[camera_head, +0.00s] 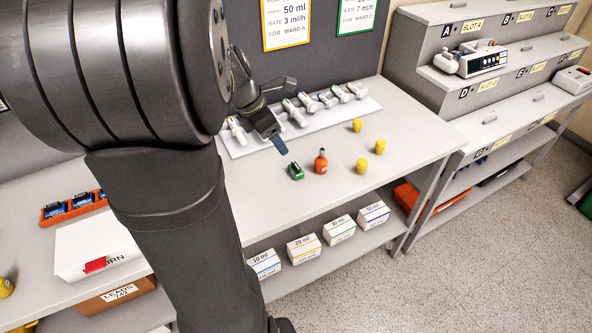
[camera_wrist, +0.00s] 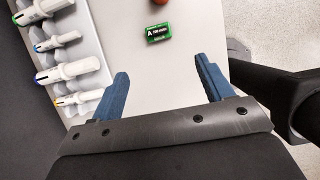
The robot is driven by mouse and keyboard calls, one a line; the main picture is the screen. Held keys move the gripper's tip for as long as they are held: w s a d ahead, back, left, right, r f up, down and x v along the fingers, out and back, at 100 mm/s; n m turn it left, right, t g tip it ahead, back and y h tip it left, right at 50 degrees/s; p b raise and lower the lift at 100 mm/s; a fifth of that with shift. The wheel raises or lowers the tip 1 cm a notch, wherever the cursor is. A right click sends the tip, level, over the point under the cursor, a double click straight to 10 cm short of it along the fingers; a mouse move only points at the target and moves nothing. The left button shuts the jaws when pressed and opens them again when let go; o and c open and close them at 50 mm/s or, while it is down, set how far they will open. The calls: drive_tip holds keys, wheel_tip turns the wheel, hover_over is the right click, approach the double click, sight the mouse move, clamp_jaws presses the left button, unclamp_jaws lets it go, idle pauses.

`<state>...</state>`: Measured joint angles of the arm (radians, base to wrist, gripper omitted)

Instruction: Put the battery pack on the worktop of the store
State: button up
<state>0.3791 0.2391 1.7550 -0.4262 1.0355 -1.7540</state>
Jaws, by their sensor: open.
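A small green battery pack (camera_head: 295,171) with a black-and-white label lies on the grey worktop (camera_head: 330,215). In the wrist view the battery pack (camera_wrist: 159,32) lies beyond my fingertips, roughly centred between them, its label facing up. My gripper (camera_head: 277,141) hangs over the worktop, to the upper left of the pack in the head view. In the wrist view my gripper (camera_wrist: 162,76) has its two blue fingers spread, with nothing between them.
An orange-red bottle (camera_head: 320,162) stands close right of the pack, with yellow cups (camera_head: 362,166) farther right. Several white syringes (camera_head: 294,112) lie on a rack behind. A stepped shelf (camera_head: 440,80) with pumps stands right. An orange tray (camera_head: 80,207) and white box (camera_head: 95,245) are left.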

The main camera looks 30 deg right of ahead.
approach(296, 165)
drive_tip(key=x, duration=0.5)
drive_tip(key=shift+s+a+f, duration=0.15)
drive_tip(key=shift+a, duration=0.15)
drive_tip(key=shift+d+x, duration=0.15)
drive_tip(key=shift+x, duration=1.15)
drive_tip(key=shift+d+x, duration=0.15)
drive_tip(key=shift+x, duration=1.2)
drive_tip(key=shift+w, duration=0.2)
drive_tip(key=shift+c, duration=0.2)
drive_tip(key=c, duration=1.2)
drive_tip(key=shift+o, duration=0.2)
drive_tip(key=shift+r, duration=0.35)
